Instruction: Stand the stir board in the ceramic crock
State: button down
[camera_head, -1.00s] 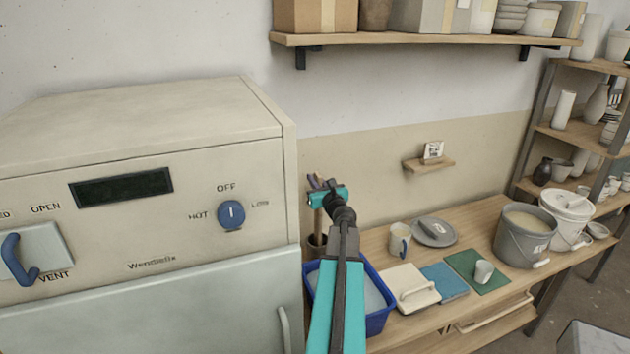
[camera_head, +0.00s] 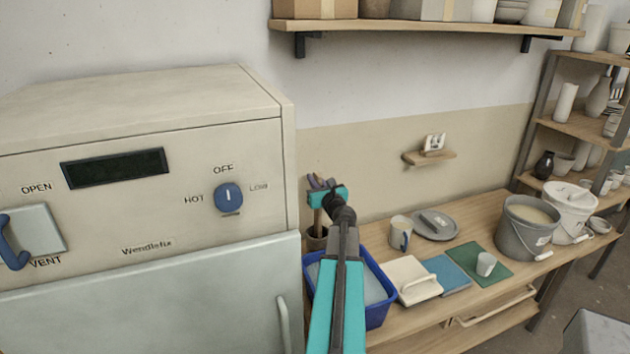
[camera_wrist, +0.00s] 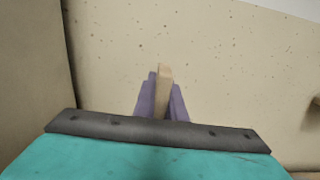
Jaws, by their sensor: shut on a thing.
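My gripper (camera_head: 319,184) is at the left end of the bench, beside the kiln. It is shut on the stir board (camera_head: 317,215), a pale wooden strip that hangs upright below it. In the wrist view, the board's end (camera_wrist: 164,85) shows between the two purple fingers. The ceramic crock (camera_head: 314,243), a small brown pot, stands on the bench directly beneath. The board's lower end meets the crock's mouth in the picture; whether it is inside or behind the rim, I cannot tell. My arm hides part of the area to the right.
The kiln (camera_head: 150,215) stands close on the left. A blue basin (camera_head: 378,316) sits in front of the crock. A wall shelf (camera_head: 420,27) is above.

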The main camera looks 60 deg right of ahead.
jog(key=c, duration=1.7)
grip_release()
jog(key=shift+c, duration=0.2)
jog(key=shift+s, duration=0.1)
jog(key=v, duration=1.1)
jog(key=shift+s+a, duration=0.2)
jog(key=shift+a, duration=0.05)
jog(key=shift+s+r+p, duration=0.1)
jog(key=shift+p, duration=0.2)
